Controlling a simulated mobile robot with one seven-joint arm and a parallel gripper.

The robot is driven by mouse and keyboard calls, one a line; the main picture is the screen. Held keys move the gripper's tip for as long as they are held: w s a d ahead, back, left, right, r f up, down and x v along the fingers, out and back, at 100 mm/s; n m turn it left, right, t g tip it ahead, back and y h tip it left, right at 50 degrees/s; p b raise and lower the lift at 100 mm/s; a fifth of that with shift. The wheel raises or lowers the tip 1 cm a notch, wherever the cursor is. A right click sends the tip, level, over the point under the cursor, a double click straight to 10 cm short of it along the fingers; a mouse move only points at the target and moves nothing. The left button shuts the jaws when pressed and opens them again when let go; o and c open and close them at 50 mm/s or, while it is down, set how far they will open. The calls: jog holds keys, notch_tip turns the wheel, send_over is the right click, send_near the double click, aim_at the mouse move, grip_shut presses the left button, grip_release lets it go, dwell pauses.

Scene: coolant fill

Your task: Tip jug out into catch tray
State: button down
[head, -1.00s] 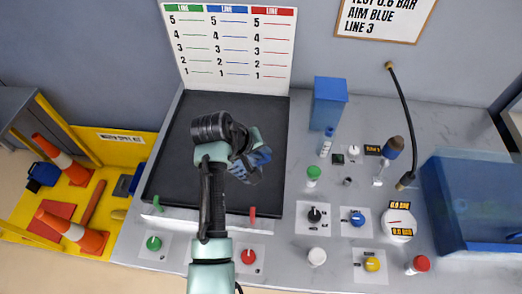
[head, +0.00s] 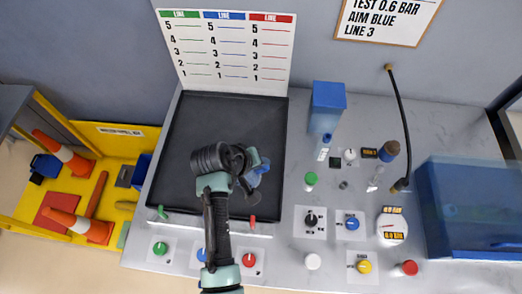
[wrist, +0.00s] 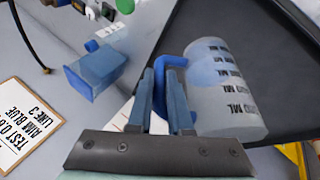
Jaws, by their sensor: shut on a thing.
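The black catch tray (head: 215,120) lies flat on the grey bench; part of it also shows in the wrist view (wrist: 250,25). My gripper (wrist: 163,88) is shut on the blue handle of a translucent jug (wrist: 228,92) with dark ML marks. A bluish patch shows through the jug's wall. In the head view my gripper (head: 246,172) and the jug (head: 263,168) are above the tray's lower right part, and my wrist partly covers the jug. The jug looks tilted; I cannot tell how far, or whether liquid is leaving it.
A board with line scales (head: 228,50) stands behind the tray. A blue container (head: 327,107), small bottles, valve knobs and a gauge (head: 393,224) are to the right. A large blue translucent bin (head: 475,205) is far right. Cones (head: 80,228) are on yellow shelving at left.

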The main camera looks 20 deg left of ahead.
jog(key=shift+s+a+r, duration=0.1)
jog(key=shift+s+r, duration=0.05)
jog(key=shift+r, duration=0.25)
jog(key=shift+s+a+r+t+h+b, duration=0.15)
jog(key=shift+r+t+h+b, duration=0.1)
jog(key=shift+r+h, duration=0.35)
jog(key=shift+w+a+r+t+h+b, duration=0.1)
jog(key=shift+r+t+h, duration=0.15)
jog(key=shift+r+h, duration=0.3)
jog(key=shift+d, duration=0.15)
